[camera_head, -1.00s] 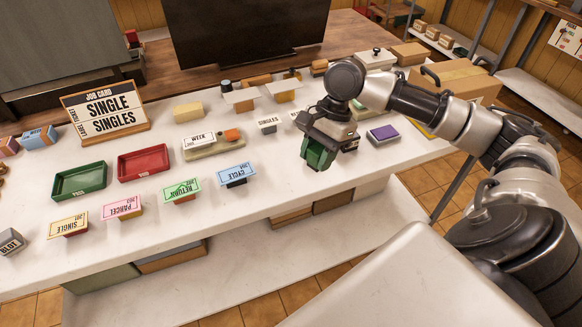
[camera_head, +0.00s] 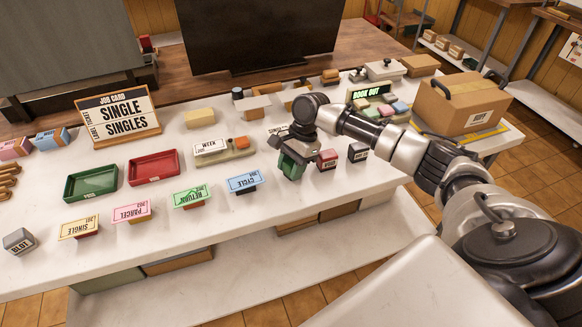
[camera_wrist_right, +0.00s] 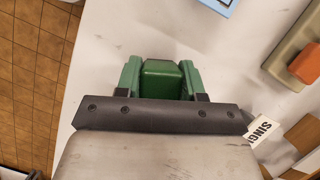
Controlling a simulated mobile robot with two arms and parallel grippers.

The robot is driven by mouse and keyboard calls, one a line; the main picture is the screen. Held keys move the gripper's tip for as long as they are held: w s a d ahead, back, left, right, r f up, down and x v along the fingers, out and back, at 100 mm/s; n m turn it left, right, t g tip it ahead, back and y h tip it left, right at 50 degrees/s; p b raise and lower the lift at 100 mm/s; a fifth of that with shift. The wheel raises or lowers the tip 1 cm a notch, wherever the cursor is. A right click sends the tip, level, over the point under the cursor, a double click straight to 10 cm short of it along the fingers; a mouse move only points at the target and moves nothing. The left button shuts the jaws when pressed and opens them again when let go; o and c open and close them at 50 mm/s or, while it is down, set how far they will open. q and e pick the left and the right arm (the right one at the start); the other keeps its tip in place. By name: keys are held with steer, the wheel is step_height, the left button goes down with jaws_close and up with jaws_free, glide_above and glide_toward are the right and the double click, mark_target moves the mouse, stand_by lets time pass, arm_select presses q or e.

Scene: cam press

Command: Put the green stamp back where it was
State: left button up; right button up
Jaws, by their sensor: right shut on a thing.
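My right gripper (camera_head: 292,166) is low over the white counter near its front edge, just left of a red stamp (camera_head: 327,159) and a black stamp (camera_head: 357,152). In the right wrist view its green fingers are closed on the sides of a green block, the green stamp (camera_wrist_right: 161,76). In the head view the fingers mostly hide the stamp. I cannot tell whether its underside touches the counter. My left gripper is not in view.
The blue CYCLE card stand (camera_head: 243,183) is left of the gripper. The WEEK holder (camera_head: 222,149) is behind it. A BOOK OUT board (camera_head: 371,91) with several coloured blocks and a cardboard box (camera_head: 459,103) stand beyond my arm. The counter's front edge is close.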

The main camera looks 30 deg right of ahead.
steer(key=shift+f, duration=0.35)
steer(key=o, duration=0.8)
steer(key=shift+f, duration=0.1)
steer(key=shift+c, duration=0.2)
steer(key=b+v, duration=0.1)
steer(key=v, duration=1.1)
